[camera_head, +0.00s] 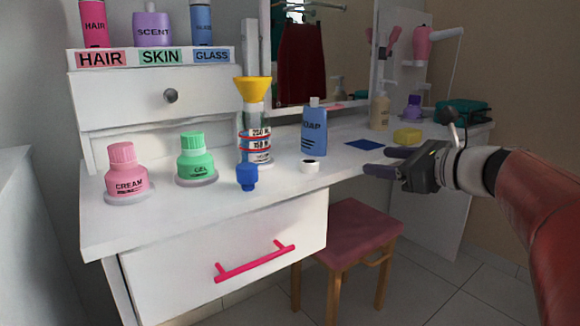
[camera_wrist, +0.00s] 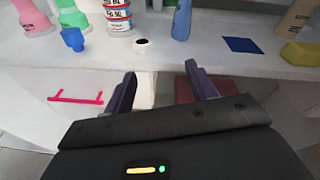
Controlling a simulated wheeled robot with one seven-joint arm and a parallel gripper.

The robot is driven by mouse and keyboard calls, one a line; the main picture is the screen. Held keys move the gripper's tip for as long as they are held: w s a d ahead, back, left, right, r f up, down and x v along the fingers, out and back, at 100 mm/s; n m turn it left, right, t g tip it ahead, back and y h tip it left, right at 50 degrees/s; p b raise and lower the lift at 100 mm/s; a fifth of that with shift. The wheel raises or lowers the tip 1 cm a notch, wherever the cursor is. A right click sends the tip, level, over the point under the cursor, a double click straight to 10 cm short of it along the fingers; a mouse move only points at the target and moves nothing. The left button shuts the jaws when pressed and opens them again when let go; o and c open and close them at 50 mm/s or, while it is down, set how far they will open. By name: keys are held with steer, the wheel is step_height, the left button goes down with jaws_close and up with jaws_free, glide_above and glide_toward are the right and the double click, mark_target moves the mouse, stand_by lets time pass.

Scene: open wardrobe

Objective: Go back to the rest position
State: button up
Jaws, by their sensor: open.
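My gripper (camera_head: 372,161) is open and empty in the head view, in front of the right part of the white dressing table (camera_head: 225,190). In the wrist view my gripper (camera_wrist: 163,88) shows its two dark fingers apart with nothing between them. Behind it on the table stand a blue soap bottle (camera_head: 314,132), a small white round piece with a dark centre (camera_head: 310,165) and a blue square (camera_head: 362,145). A clear bottle with red bands (camera_head: 257,150) carries a yellow funnel (camera_head: 252,90). A small blue stopper-like piece (camera_head: 247,177) stands in front of it.
A pink cream jar (camera_head: 125,172) and a green gel jar (camera_head: 196,160) stand at the left. A yellow sponge-like block (camera_head: 407,135) and a beige pump bottle (camera_head: 379,112) are at the right. A pink-topped stool (camera_head: 350,228) stands below. The drawer (camera_head: 200,268) has a pink handle.

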steer(key=s+a+f+n+g+h+p, duration=0.2)
steer(key=s+a+f+n+g+p, duration=0.15)
steer(key=s+n, duration=0.3)
steer(key=s+a+f+n+g+h+p, duration=0.2)
steer(key=s+a+f+n, duration=0.3)
steer(key=s, duration=0.3)
steer(key=s+d+f+n+g+h+p, duration=0.1)
steer(key=s+d+f+n+h+p, duration=0.2)
steer(key=s+n, duration=0.8)
step_height(320, 180, down, 3)
steer(key=d+n+h, duration=0.2)
steer(key=h, duration=0.1)
steer(key=shift+d+n+p, duration=0.2)
steer(key=shift+n+p, duration=0.15)
